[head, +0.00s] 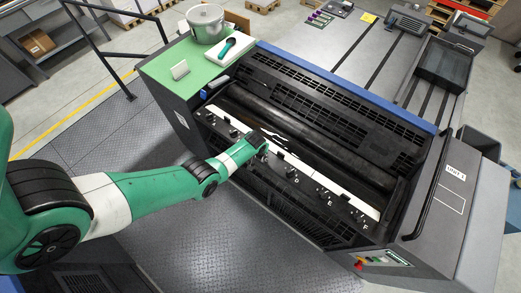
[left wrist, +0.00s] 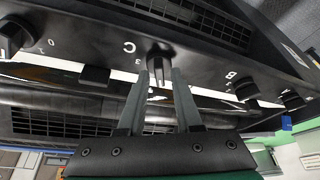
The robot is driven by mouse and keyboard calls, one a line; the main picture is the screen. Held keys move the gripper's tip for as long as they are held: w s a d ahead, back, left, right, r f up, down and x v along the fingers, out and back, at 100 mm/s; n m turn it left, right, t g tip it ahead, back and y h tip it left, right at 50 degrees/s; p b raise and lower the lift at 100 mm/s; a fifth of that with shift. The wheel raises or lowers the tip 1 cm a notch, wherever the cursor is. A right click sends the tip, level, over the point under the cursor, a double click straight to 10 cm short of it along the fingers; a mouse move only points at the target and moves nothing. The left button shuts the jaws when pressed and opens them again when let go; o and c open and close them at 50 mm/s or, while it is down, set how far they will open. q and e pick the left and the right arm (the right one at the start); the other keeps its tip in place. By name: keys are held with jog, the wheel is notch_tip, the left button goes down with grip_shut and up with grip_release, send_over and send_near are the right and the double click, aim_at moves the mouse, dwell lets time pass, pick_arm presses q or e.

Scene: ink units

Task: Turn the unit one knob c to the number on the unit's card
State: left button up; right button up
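In the left wrist view, a black knob (left wrist: 160,57) stands beside an upside-down letter C on the dark knob rail (left wrist: 205,62). My left gripper (left wrist: 160,72) is open, its two grey fingers pointing at this knob, one tip on each side. I cannot tell whether the fingers touch it. In the head view, my left gripper (head: 263,146) is low over the knob rail (head: 312,190) and hides the knob there. The UNIT 1 label (head: 456,172) is on the right side panel. A small white card (head: 180,70) stands on the green top; no number is readable on it. My right gripper is out of view.
Other knobs, such as the ones by B (left wrist: 246,90) and at the left (left wrist: 14,36), sit along the rail. Black rollers (head: 300,122) lie behind it. A metal pot (head: 206,22) and a white tray (head: 222,51) stand on the green top (head: 160,68).

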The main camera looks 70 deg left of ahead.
pick_arm(q)
grip_shut()
jog(key=shift+m, duration=0.3)
jog(key=m+h, duration=0.1)
jog(key=m, duration=0.1)
jog(key=shift+s+a+m+t, duration=0.1)
jog(key=shift+m+t, duration=0.2)
jog(key=shift+t, duration=0.1)
jog(key=m+h, duration=0.1)
jog(key=m, duration=0.3)
jog(key=shift+a+t+b, duration=0.1)
jog(key=shift+t+b, duration=0.2)
jog(key=shift+t, duration=0.1)
jog(key=shift+m+h, duration=0.7)
jog(key=shift+m, duration=0.5)
